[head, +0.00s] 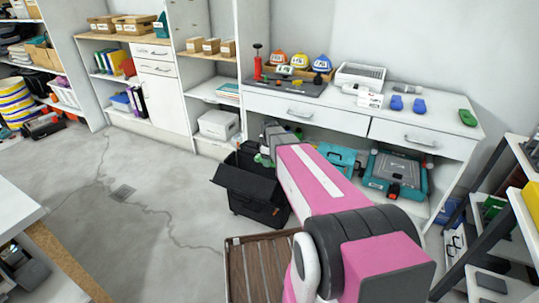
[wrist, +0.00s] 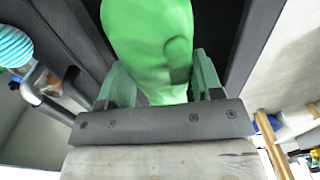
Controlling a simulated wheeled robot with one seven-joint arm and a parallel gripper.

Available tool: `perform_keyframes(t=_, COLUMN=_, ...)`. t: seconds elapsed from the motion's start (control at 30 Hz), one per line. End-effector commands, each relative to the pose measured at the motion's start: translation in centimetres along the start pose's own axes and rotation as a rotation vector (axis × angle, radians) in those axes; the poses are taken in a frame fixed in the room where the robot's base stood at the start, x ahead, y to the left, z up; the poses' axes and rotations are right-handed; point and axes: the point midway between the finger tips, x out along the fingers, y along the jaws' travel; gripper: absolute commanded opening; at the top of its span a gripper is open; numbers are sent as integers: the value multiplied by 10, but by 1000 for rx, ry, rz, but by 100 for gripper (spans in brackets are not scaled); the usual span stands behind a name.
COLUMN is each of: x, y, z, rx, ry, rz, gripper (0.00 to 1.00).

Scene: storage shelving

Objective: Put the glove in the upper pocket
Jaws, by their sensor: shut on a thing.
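A bright green glove (wrist: 150,40) hangs between the two fingers of my gripper (wrist: 162,78) in the wrist view, which is shut on it. In the head view my gripper (head: 266,150) is just above a black storage bag (head: 258,206), and a bit of green glove (head: 262,160) shows beneath it. The bag stands on the floor with its front flap (head: 247,184) folded open. Dark grey edges and a black opening lie behind the glove in the wrist view. I cannot tell the pockets apart, or whether the glove touches the bag.
A white desk (head: 330,103) stands behind and right, with blue gloves (head: 408,105) and another green glove (head: 467,118) on top. Teal cases (head: 397,175) lie on its lower shelf. A brown slatted crate (head: 255,267) is in front of the bag.

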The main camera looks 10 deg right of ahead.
Motion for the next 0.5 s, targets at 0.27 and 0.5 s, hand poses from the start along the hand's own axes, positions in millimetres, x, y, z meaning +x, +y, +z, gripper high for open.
perform_keyframes(t=0.27, x=35, y=0, z=0, rx=0, ry=-1, rz=-2, gripper=36)
perform_keyframes(t=0.5, x=63, y=0, z=0, rx=0, ry=-1, rz=-2, gripper=36)
